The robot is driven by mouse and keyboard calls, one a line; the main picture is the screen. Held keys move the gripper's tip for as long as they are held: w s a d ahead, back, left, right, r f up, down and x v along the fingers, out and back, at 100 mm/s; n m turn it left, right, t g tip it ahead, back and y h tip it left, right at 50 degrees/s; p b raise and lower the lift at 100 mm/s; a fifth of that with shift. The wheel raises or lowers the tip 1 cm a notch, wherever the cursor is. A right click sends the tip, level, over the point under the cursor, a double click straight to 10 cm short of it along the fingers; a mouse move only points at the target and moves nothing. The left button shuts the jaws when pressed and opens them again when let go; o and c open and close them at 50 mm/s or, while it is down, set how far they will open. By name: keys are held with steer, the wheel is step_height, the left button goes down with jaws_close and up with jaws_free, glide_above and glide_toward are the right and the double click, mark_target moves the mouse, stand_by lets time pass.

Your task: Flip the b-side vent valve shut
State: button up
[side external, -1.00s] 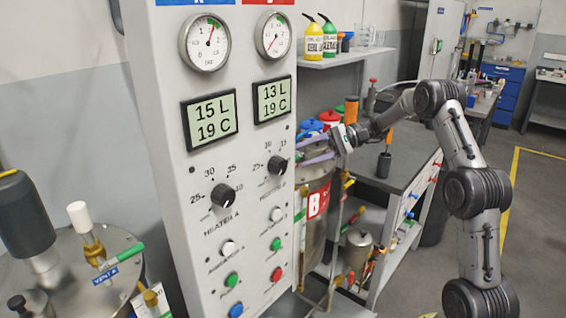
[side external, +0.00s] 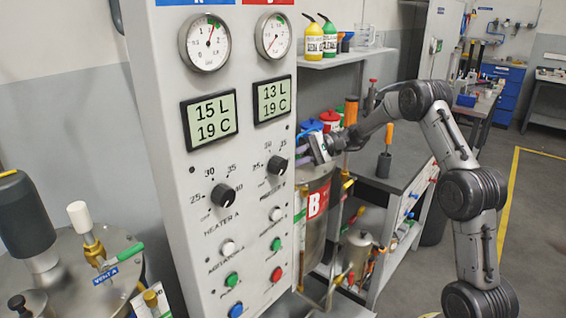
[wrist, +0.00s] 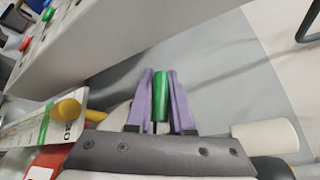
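The b-side vent valve's green handle (wrist: 160,94) lies between the two purple fingers of my gripper (wrist: 160,88) in the wrist view. The fingers run along both sides of the handle, very close to it. I cannot tell whether they press on it. In the side external view my gripper (side external: 305,152) is over the top of the tank marked B (side external: 314,205), just right of the control panel. The panel's edge and my gripper hide the handle there.
The control panel (side external: 225,140) stands close left of my gripper. A white-capped fitting (wrist: 265,136) and a yellow-capped part (wrist: 68,109) flank the handle. Red (side external: 329,118) and blue (side external: 312,126) caps stand just behind. A bench with an orange-handled tool (side external: 387,140) is to the right.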

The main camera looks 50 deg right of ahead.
jaws_close()
steer(key=shift+w+d+f+n+h, duration=0.1)
steer(key=shift+f+n+h, duration=0.35)
steer(key=shift+h, duration=0.35)
steer(key=o, duration=0.6)
jaws_free()
steer(key=v, duration=1.4)
steer(key=shift+w, duration=0.15)
steer(key=shift+r, duration=0.1)
